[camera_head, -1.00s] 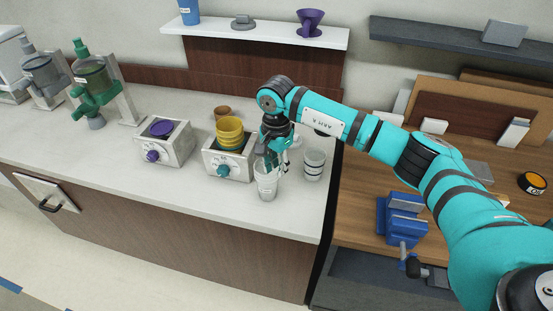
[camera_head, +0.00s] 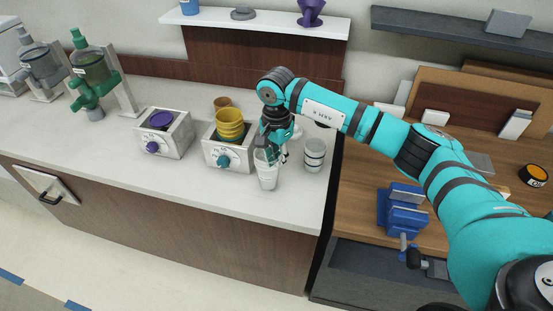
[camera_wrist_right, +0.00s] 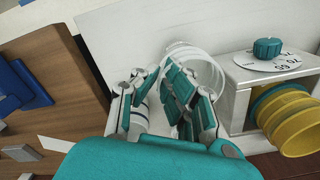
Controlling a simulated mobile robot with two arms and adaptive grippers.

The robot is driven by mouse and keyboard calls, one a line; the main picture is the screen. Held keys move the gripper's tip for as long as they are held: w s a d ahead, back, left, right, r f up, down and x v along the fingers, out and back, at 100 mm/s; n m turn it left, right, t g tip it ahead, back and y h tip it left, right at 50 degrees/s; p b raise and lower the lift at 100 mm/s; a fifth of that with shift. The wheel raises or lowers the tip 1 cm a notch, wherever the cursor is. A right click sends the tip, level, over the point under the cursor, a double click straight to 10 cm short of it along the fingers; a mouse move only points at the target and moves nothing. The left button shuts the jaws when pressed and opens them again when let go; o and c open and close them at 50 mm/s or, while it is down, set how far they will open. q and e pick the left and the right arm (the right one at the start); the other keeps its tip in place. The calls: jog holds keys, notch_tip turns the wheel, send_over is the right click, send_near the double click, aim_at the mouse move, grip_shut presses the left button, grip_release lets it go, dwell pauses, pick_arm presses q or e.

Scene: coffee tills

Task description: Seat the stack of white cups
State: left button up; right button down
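The stack of white cups (camera_head: 267,175) stands upright at the counter's front, right of the middle dispenser. Its ringed rims (camera_wrist_right: 215,72) show beyond the fingers in the wrist view. My right gripper (camera_head: 274,155) is down at the top of this stack, its fingers close to the rim. In the wrist view my right gripper (camera_wrist_right: 163,78) has a narrow gap between its fingertips. Whether it grips the cups is unclear. My left gripper is not in view.
A banded cup stack (camera_head: 314,157) stands just right of the gripper. The dispenser (camera_head: 238,158) to its left holds yellow cups (camera_head: 230,126); another dispenser (camera_head: 174,142) has a purple top. A blue vise (camera_head: 403,208) stands on the wooden bench (camera_head: 362,195). The counter front is mostly clear.

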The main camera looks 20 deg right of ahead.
dwell(0.4)
jog(key=shift+b, duration=0.35)
jog(key=shift+r, duration=0.2)
jog(key=shift+r+p, duration=0.65)
jog(key=shift+r, duration=1)
jog(key=shift+b, duration=0.3)
notch_tip(320, 180, up, 9)
jog(key=p, duration=0.4)
jog(key=shift+f, duration=0.1)
